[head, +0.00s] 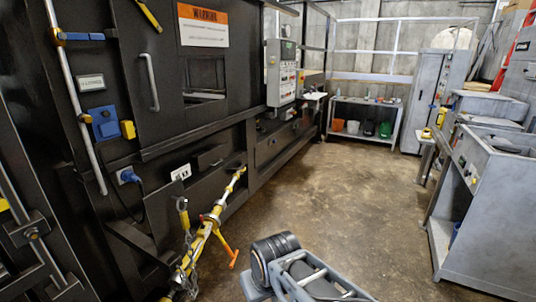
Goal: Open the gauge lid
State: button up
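I cannot pick out the gauge lid with certainty. The black compactor (215,120) fills the left side. On its front are a blue box (104,124) with a yellow part beside it, and a small dark panel (210,157) low down; I cannot tell whether either one covers a gauge. Part of my arm shows at the bottom middle, apart from the compactor. My gripper's fingers do not show.
A yellow bar with chain and an orange handle (229,252) leans out from the compactor's lower front. A grey control box (281,73) is mounted farther along. A shelf table (363,119) stands at the back, grey machines (490,200) at right. The middle floor is clear.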

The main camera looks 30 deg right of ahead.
aim_at(209, 159)
jog(key=z, duration=0.75)
jog(key=i, duration=1.5)
jog(key=u, duration=0.55)
jog(key=i, duration=0.9)
jog(key=u, duration=0.6)
jog(key=i, duration=0.45)
jog(key=z, duration=0.05)
